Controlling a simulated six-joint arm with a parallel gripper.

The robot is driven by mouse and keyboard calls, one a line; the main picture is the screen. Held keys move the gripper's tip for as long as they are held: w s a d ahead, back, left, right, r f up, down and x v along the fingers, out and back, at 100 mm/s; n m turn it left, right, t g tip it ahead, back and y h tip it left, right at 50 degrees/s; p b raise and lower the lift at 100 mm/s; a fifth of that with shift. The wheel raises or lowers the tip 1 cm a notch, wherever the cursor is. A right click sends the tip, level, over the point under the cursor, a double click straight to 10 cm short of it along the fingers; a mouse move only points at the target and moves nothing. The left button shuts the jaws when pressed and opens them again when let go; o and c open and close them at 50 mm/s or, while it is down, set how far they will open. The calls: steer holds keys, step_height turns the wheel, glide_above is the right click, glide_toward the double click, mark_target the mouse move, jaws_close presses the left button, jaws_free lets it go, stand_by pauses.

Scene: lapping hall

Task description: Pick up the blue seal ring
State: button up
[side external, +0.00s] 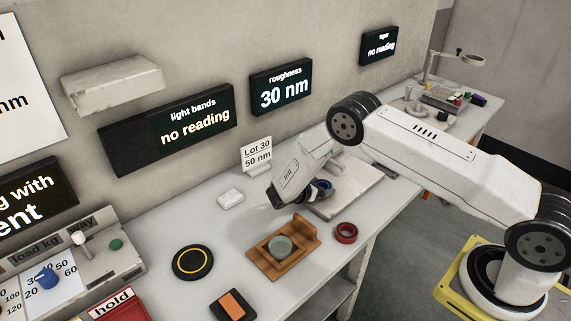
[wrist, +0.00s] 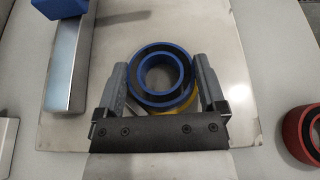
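The blue seal ring (wrist: 160,101), blue with a dark band around its opening, lies over a pale flat plate (wrist: 225,35) in the wrist view. My gripper (wrist: 163,72) has one finger on each side of the ring. The fingers look very close to its outer edge, but I cannot tell whether they press on it. A bit of yellow (wrist: 182,112) shows just below the ring, mostly hidden. In the side view my gripper (side external: 322,193) is low over the plate (side external: 355,192), and only a little of the ring (side external: 323,185) shows.
A red ring (side external: 346,233) lies to the right of the plate on the bench. A metal bar (wrist: 75,65) and a blue block (wrist: 63,12) are left in the wrist view. A wooden holder (side external: 262,261) with a grey-green disc and a black disc (side external: 192,263) stand nearer the camera.

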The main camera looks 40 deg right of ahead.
steer(key=shift+c, duration=0.9)
steer(key=shift+r, duration=0.15)
steer(key=shift+r, duration=0.8)
steer(key=s+a+r, duration=0.2)
steer(key=s+r, duration=0.9)
steer(key=s, duration=0.2)
steer(key=shift+s+a, duration=0.25)
steer(key=shift+s, duration=0.15)
steer(key=shift+r, duration=0.1)
